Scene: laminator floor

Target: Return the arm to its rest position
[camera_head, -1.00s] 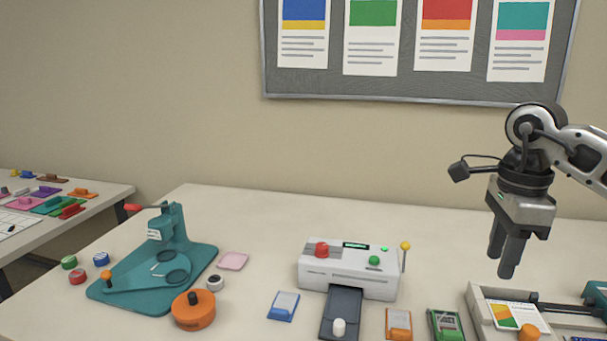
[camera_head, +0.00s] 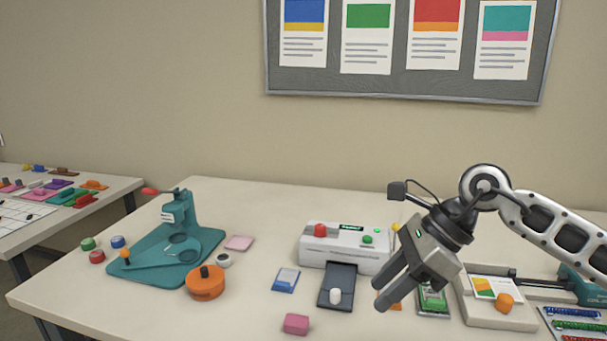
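My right gripper (camera_head: 391,288) hangs over the front right of the table, tilted with its fingers pointing down and left. Its two fingers look slightly apart, with nothing visible between them. It covers most of an orange card holder (camera_head: 396,305) and overlaps the right end of the white laminator (camera_head: 346,245). My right arm reaches in from the right edge. My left gripper is not in the picture.
A teal press (camera_head: 183,235) and an orange round pot (camera_head: 205,283) stand at the left. A pink block (camera_head: 296,324) lies near the front. A green card holder (camera_head: 432,301) and a paper trimmer (camera_head: 489,311) are at the right. The table's back strip is clear.

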